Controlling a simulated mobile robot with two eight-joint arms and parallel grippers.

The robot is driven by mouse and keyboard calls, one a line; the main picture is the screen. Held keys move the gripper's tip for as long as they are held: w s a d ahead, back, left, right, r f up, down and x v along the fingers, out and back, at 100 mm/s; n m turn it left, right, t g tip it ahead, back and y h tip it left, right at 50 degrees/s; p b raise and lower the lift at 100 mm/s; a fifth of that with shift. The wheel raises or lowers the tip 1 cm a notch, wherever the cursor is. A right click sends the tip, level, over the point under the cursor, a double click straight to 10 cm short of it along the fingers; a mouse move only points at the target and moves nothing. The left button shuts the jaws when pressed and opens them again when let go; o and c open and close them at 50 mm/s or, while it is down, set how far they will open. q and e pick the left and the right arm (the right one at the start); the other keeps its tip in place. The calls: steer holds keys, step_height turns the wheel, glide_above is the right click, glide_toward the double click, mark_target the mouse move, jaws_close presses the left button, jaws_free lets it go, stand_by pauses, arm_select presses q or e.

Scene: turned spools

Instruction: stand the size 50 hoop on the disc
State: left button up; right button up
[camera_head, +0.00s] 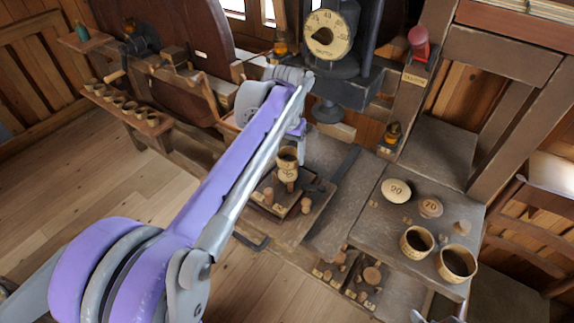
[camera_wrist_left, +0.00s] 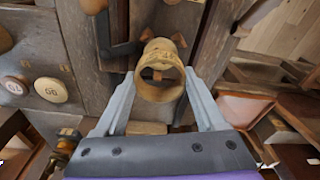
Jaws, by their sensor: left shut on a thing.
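My left gripper (camera_head: 290,146) is shut on a pale wooden hoop (camera_head: 287,154), over the dark tray with short pegs. In the left wrist view the hoop (camera_wrist_left: 160,72) sits between both fingers (camera_wrist_left: 160,100) with its open mouth toward the camera. Wooden pieces show through it. Just under the hoop is a marked wooden piece (camera_head: 288,173); I cannot tell if they touch. The hoop's number is too small to read surely. Two round discs, marked 90 (camera_head: 397,190) and 70 (camera_head: 430,206), lie on the right table. Grey prongs (camera_head: 432,317) at the bottom edge may be my right gripper.
Two larger hoops (camera_head: 417,242) (camera_head: 456,262) stand on the right table (camera_head: 375,225). Several small cups line a shelf (camera_head: 150,127) at left. Loose turned pieces lie below the right table.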

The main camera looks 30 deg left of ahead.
mark_target(288, 173)
arm_select(q)
steer(key=shift+f, duration=2.2)
steer(key=shift+a, duration=0.1)
steer(key=shift+f+b, duration=0.3)
steer(key=shift+f, duration=0.1)
steer(key=o, duration=1.3)
steer(key=shift+r, duration=0.15)
steer(key=shift+c, duration=0.2)
steer(key=shift+w, duration=0.1)
steer(key=shift+r+p, duration=0.3)
steer(key=shift+r, duration=0.15)
step_height(288, 173, up, 12)
steer(key=s, duration=0.1)
steer(key=shift+s+f, duration=0.2)
steer(key=shift+s, duration=0.05)
